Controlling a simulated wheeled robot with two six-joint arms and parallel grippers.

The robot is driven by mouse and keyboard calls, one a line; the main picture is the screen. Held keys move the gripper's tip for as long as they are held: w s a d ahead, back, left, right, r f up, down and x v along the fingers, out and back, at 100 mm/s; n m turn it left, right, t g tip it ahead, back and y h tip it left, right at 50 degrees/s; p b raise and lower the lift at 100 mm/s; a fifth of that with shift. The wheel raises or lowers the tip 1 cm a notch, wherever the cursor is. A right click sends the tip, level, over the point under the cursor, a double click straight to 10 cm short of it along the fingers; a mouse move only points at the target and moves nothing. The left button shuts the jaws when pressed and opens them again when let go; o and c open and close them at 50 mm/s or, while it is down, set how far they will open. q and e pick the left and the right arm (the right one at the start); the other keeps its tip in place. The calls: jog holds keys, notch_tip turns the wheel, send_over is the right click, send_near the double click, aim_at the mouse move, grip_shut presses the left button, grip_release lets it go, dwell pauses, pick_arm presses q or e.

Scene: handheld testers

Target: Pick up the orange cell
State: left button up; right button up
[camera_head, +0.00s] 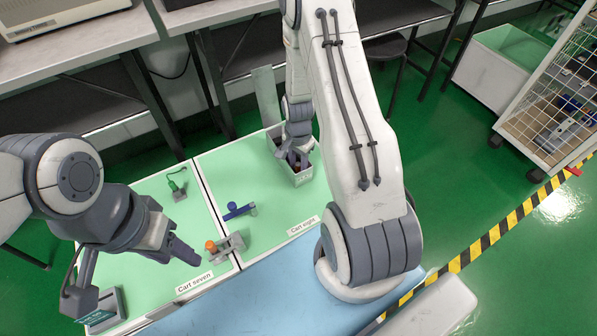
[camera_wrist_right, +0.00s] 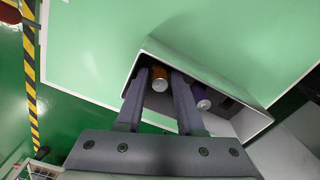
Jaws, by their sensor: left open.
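The orange cell (camera_wrist_right: 159,75) stands in a grey bin (camera_wrist_right: 225,88), seen in the right wrist view with its silver end showing. My right gripper (camera_wrist_right: 161,80) reaches into the bin with its fingers apart. The cell shows in the gap between the fingers; I cannot tell whether they touch it. A purple cell (camera_wrist_right: 202,103) is in the same bin, right of the right finger. In the head view my right gripper (camera_head: 297,160) is down at the bin (camera_head: 303,178), and the cells are hidden. My left gripper (camera_head: 188,252) is open above the Cart seven surface.
A grey device with an orange-topped part (camera_head: 210,246) is just beside my left gripper. A wire cage trolley (camera_head: 560,110) stands at the right, beyond striped floor tape.

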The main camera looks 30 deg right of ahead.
grip_shut()
jog(key=shift+r, duration=0.1)
